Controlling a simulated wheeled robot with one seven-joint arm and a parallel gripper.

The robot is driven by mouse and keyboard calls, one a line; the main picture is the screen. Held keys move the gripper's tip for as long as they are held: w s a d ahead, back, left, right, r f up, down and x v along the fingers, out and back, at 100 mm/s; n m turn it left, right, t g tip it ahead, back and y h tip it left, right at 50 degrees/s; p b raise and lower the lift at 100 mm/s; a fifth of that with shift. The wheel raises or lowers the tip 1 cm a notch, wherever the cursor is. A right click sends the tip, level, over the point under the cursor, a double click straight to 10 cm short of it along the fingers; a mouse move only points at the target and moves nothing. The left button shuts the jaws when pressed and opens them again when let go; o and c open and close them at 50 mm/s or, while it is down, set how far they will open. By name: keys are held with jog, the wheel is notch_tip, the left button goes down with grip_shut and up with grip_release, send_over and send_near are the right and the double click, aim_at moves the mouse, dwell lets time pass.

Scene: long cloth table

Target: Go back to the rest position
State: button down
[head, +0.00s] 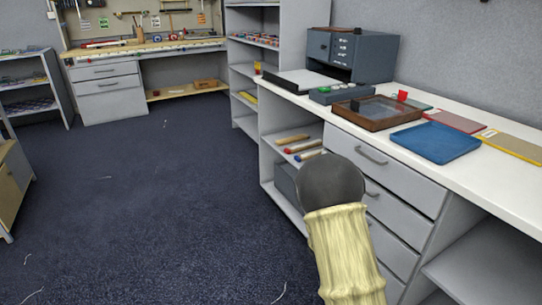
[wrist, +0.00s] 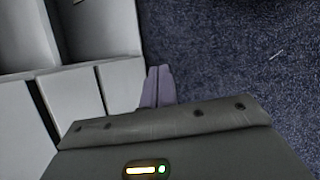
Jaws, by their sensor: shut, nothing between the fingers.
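My gripper (wrist: 158,72) shows in the wrist view, its two narrow purple-grey fingers pressed together with nothing between them. It points down over the dark blue carpet (wrist: 230,60), beside the grey-white cabinet fronts (wrist: 118,85) at left. In the head view, my arm, with a cream sleeve and a dark round end, stands in front of the drawers of the long counter; the gripper fingers are hidden there.
Open shelves (head: 248,75) stand behind.

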jog(key=s+a+r+m+t+y, duration=0.2)
jog(key=s+a+r+m+y, duration=0.1)
jog(key=s+r, duration=0.3)
jog(key=s+a+r+m+t+y, duration=0.2)
jog(key=s+a+r+m, duration=0.15)
jog(key=r, duration=0.55)
notch_tip(320, 180, up, 36)
jog(key=p, duration=3.6)
jog(key=shift+s, duration=0.25)
